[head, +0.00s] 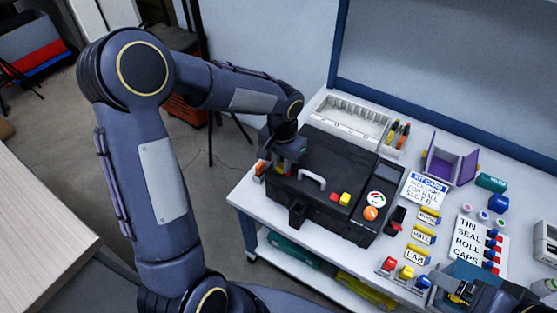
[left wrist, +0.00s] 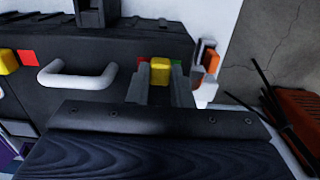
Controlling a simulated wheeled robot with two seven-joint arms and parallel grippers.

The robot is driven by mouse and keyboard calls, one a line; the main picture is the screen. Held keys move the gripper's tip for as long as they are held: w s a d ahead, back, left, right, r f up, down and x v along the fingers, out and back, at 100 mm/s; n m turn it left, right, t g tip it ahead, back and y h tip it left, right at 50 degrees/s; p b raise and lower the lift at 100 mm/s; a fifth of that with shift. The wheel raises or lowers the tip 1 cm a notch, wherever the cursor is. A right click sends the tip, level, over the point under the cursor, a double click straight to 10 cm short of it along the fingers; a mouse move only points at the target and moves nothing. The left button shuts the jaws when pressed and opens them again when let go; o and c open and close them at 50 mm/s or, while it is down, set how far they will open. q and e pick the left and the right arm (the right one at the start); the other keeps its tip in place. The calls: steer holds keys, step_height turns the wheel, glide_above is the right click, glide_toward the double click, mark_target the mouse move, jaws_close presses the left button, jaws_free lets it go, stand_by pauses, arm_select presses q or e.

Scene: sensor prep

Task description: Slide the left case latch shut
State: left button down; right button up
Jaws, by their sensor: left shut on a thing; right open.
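The black case (head: 335,160) lies closed on the white bench, with a white handle (head: 312,180) on its near side. My left gripper (head: 284,163) is at the left latch. In the left wrist view, its fingers (left wrist: 158,80) are shut on the latch's yellow knob (left wrist: 160,70). A little red (left wrist: 143,60) shows on one side of the knob and a green patch (left wrist: 177,63) on the other. The right latch's yellow knob (head: 345,199) has a red patch (head: 334,197) beside it. My right gripper (head: 462,292) is open at the lower right, partly cut off.
A white slotted rack (head: 350,118) stands behind the case. A purple box (head: 450,162), a kit card (head: 424,190), yellow labels (head: 423,236) and a caps card (head: 478,246) lie to the right. An orange-and-white item (head: 259,169) sits just left of the case.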

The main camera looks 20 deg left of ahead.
arm_select(q)
steer(key=shift+s+d, duration=0.15)
steer(key=shift+d, duration=0.7)
steer(key=c, duration=1.3)
jaws_free()
steer(key=shift+a, duration=0.1)
